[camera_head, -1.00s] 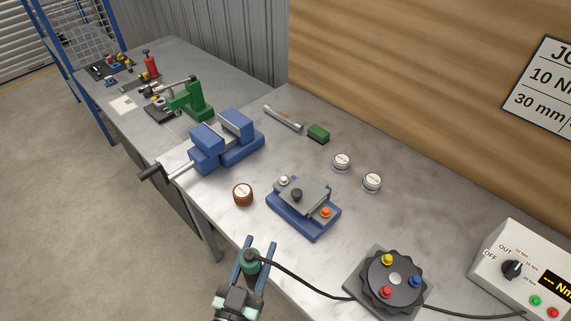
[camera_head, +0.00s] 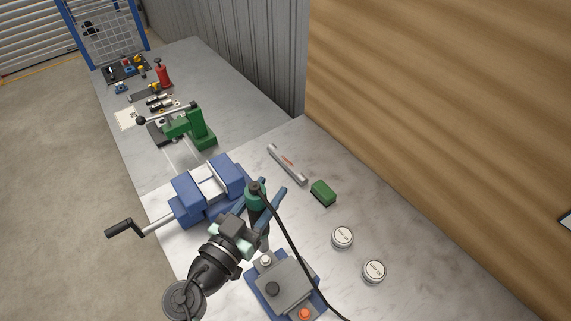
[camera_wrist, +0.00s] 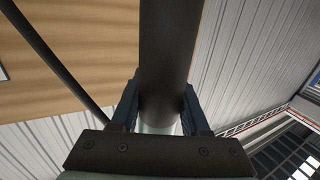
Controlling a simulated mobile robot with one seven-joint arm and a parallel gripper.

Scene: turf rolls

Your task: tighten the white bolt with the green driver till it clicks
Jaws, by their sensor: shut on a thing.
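My gripper (camera_head: 258,206) is shut on the green driver (camera_head: 255,194), which stands nearly upright with its cable running off the top. In the wrist view the driver (camera_wrist: 168,50) is a dark cylinder between both fingers. Its grey lower end points down toward the white bolt (camera_head: 265,260) at the far left corner of the grey plate (camera_head: 288,277) on the blue fixture. The tip appears just above or at the bolt; I cannot tell whether they touch. A black bolt (camera_head: 272,289) and an orange bolt (camera_head: 304,313) are on the same fixture.
A blue vise (camera_head: 205,190) stands close behind and left of my gripper. A torque wrench (camera_head: 287,164), a green block (camera_head: 323,193) and two round tins (camera_head: 342,237) (camera_head: 374,271) lie to the right. The driver's cable crosses the bench beside the fixture.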

